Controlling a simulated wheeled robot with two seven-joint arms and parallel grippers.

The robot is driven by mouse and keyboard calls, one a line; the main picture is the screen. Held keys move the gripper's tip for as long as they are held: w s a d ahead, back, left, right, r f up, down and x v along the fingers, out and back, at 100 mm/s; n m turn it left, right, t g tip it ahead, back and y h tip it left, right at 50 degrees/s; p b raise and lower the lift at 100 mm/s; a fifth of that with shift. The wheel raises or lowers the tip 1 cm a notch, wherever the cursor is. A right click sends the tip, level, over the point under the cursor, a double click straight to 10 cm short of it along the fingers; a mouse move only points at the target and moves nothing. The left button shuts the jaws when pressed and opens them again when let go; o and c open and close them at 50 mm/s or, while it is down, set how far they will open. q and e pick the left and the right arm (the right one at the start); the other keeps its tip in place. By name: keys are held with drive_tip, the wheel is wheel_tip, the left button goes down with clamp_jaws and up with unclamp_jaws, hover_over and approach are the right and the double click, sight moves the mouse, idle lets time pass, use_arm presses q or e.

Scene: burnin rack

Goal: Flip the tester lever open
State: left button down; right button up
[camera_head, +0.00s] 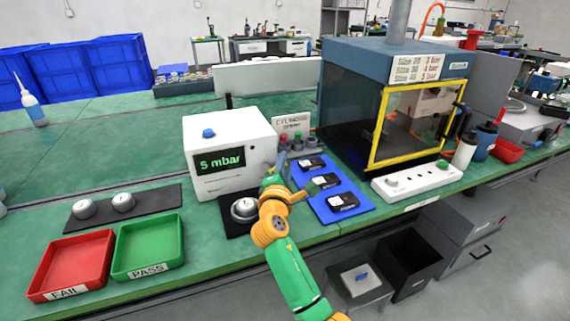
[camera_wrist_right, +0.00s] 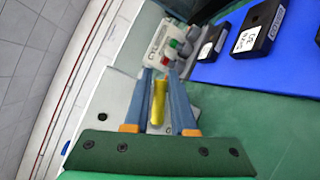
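The white tester box (camera_head: 228,150) stands on the green bench with a lit "5 mbar" display and a blue button on top. A yellow bar (camera_wrist_right: 158,100), which looks like the lever, shows in the right wrist view, between the two blue fingers of my right gripper (camera_wrist_right: 159,78). The fingers stand apart with gaps beside the bar; contact cannot be told. In the head view my right arm reaches in beside the tester's right side and hides the lever area. My left gripper is out of view.
A blue mat (camera_head: 345,206) with several black devices lies right of my right arm. A round metal part (camera_head: 243,209) sits in front of the tester. Red (camera_head: 68,268) and green (camera_head: 147,248) trays are at front left. A large yellow-framed chamber (camera_head: 345,110) stands behind right.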

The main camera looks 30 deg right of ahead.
clamp_jaws()
drive_tip(key=m+p, duration=0.1)
drive_tip(key=p, duration=0.1)
drive_tip(key=m+g+y+p, duration=0.1)
drive_tip(key=m+p, duration=0.1)
drive_tip(key=shift+d+f, duration=0.15)
drive_tip(key=shift+f, duration=0.15)
drive_tip(key=shift+f+m+y+p, duration=0.3)
drive_tip(key=shift+f+y, duration=0.05)
drive_tip(key=shift+y, duration=0.05)
drive_tip(key=shift+f, duration=0.2)
drive_tip(key=o, duration=0.5)
unclamp_jaws()
drive_tip(key=v, duration=0.7)
